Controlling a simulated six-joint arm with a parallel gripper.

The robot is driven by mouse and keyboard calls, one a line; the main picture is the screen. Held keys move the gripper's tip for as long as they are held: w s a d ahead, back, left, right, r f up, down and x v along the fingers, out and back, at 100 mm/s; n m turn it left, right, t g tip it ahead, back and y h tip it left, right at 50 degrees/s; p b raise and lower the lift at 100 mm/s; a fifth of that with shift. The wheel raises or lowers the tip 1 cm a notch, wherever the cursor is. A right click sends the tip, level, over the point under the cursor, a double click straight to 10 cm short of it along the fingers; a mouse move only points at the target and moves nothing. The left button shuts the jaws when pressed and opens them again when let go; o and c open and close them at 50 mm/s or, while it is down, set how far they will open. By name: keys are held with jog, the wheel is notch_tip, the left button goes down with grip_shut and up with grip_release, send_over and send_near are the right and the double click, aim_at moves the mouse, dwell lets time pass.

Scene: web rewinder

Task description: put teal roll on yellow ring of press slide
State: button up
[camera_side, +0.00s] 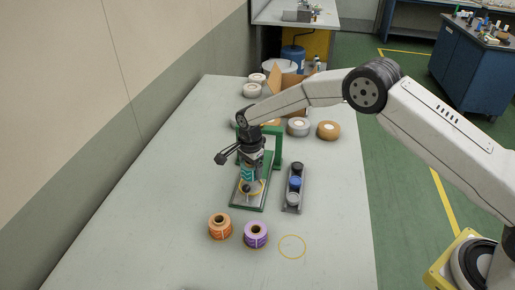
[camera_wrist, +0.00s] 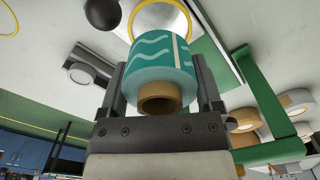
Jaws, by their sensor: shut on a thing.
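The teal roll (camera_wrist: 152,50), with pale wave lines and a brown core, is held between the two fingers of my gripper (camera_wrist: 160,88) in the wrist view. In the side view the teal roll (camera_side: 247,174) is under my gripper (camera_side: 249,166), over the yellow ring (camera_side: 262,186) of the press slide. Whether the roll touches the ring cannot be told. The green press (camera_side: 273,138) stands behind, with its base plate (camera_side: 245,205) under the ring. A dark ball knob (camera_side: 247,189) is at the slide's front; it also shows in the wrist view (camera_wrist: 102,14).
An orange roll (camera_side: 219,228) and a purple roll (camera_side: 255,236) stand in front, beside a yellow circle (camera_side: 292,246) on the table. A grey holder (camera_side: 292,190) with several round pieces is right of the press. More rolls and a cardboard box (camera_side: 288,90) are behind.

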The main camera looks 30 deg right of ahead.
jog(key=shift+f, duration=1.7)
jog(key=shift+f, duration=0.8)
dwell(1.4)
jog(key=o, duration=0.8)
jog(key=shift+r, duration=0.1)
notch_tip(320, 180, up, 7)
jog(key=shift+r, duration=0.15)
dwell(0.9)
dwell(0.6)
